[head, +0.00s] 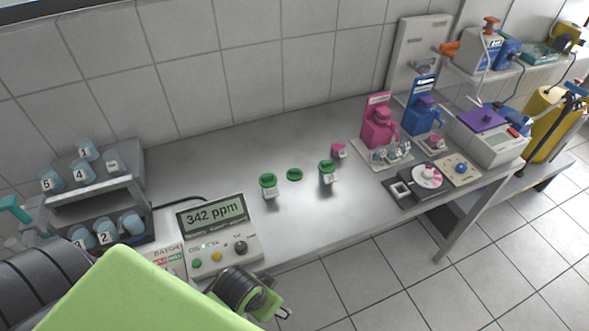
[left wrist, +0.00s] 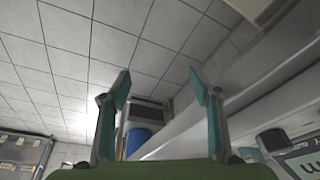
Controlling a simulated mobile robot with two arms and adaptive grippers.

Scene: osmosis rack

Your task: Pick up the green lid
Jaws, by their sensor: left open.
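A small round green lid (head: 294,174) lies flat on the grey bench top in the middle of the head view. It sits apart from two small jars with green tops, the left jar (head: 268,187) and the right jar (head: 328,173). My left gripper (left wrist: 158,88) is open and empty in the left wrist view, with its teal fingertips spread and pointing up toward the ceiling. A teal finger of it (head: 12,209) shows at the left edge of the head view, far from the lid. The lid is not visible in the left wrist view.
A meter reading 342 ppm (head: 213,215) stands at the bench front, left of the jars. A rack with numbered vessels (head: 97,190) is at the left. A pink dispenser (head: 380,125) and blue dispenser (head: 421,115) stand right. Bench around the lid is clear.

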